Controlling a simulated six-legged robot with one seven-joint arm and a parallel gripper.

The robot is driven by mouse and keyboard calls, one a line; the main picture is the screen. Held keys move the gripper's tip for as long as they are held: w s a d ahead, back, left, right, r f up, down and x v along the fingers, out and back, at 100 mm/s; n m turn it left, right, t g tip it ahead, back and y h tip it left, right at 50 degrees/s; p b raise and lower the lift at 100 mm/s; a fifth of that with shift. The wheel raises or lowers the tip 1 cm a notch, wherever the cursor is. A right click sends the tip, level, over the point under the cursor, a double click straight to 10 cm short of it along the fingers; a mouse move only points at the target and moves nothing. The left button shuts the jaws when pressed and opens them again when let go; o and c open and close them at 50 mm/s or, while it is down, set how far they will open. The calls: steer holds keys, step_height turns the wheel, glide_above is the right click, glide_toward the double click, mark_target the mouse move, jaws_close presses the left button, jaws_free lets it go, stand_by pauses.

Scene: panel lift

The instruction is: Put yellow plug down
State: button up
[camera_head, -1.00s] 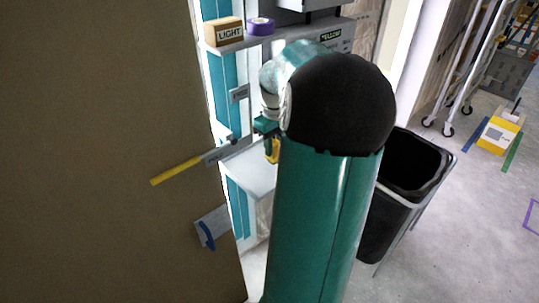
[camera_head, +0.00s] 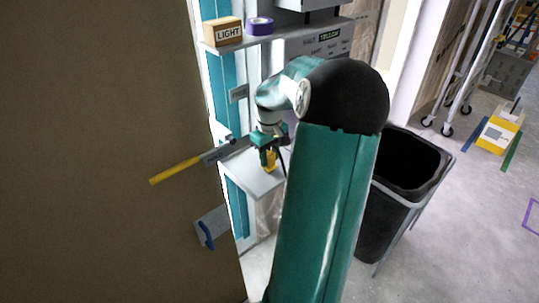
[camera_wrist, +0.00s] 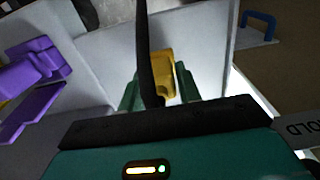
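The yellow plug (camera_head: 270,161) is at my gripper (camera_head: 267,151), over the white lower shelf (camera_head: 247,178) in the head view. In the wrist view the yellow plug (camera_wrist: 163,68) sits between the two green fingers of my gripper (camera_wrist: 158,90). The fingers appear shut on it. A dark narrow strip crosses in front of part of the plug. I cannot tell whether the plug touches the shelf.
A purple object (camera_wrist: 35,72) is at the left in the wrist view. A large brown panel (camera_head: 100,150) with a yellow-handled bar (camera_head: 176,171) stands left. The upper shelf holds a LIGHT box (camera_head: 222,31) and purple tape (camera_head: 260,26). A black bin (camera_head: 400,190) stands right.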

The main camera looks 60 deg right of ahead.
steer(key=shift+o, duration=1.3)
step_height(320, 180, up, 12)
steer(key=shift+r, duration=0.2)
